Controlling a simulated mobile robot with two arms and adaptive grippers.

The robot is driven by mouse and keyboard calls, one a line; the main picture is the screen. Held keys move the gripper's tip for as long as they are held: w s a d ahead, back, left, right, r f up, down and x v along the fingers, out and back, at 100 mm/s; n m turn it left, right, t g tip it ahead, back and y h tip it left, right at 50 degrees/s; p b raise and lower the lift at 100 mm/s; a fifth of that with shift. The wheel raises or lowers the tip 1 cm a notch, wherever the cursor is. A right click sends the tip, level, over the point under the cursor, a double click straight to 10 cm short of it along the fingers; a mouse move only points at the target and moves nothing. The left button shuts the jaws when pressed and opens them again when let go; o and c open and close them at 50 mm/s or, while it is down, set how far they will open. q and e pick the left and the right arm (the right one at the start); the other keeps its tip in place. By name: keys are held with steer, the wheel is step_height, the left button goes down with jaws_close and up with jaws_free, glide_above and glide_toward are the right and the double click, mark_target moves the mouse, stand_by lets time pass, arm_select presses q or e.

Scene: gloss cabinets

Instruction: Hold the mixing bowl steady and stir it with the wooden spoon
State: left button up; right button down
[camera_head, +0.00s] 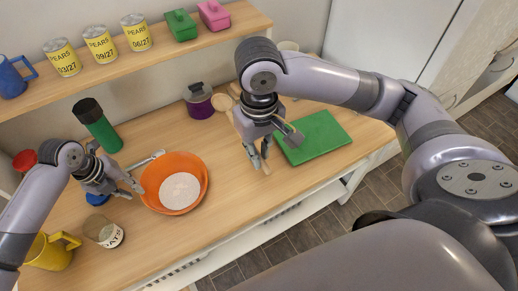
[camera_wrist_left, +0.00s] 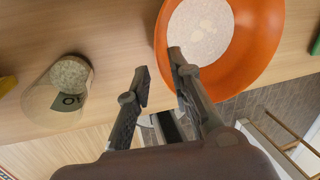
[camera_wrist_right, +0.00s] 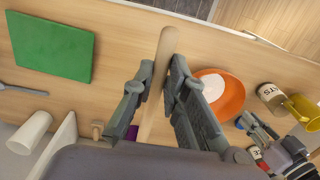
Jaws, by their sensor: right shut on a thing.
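The orange mixing bowl (camera_head: 204,184) stands on the wooden counter with pale contents inside; it also shows in the left wrist view (camera_wrist_left: 262,50) and right wrist view (camera_wrist_right: 236,98). My left gripper (camera_head: 136,190) is open at the bowl's left side. In the left wrist view one finger overlaps the bowl's rim and the other is outside it; contact cannot be told. My right gripper (camera_head: 258,162) is shut on the wooden spoon (camera_wrist_right: 160,62), right of the bowl and apart from it. The spoon's handle passes between the fingers; part of it is hidden.
A green board (camera_head: 318,138) lies right of my right gripper. A green bottle (camera_head: 98,124), a yellow mug (camera_head: 50,254) and a labelled jar (camera_head: 104,231) stand around my left arm. A purple container (camera_head: 199,101) stands behind the bowl. Cans line the shelf above.

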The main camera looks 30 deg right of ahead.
mark_target(147, 197)
arm_select(q)
steer(key=b+x, duration=0.5)
steer(key=x, duration=0.3)
steer(key=shift+d+f, duration=0.1)
steer(key=shift+f, duration=0.15)
jaws_close()
steer(key=shift+o, duration=1.3)
jaws_free()
steer(key=v, duration=1.2)
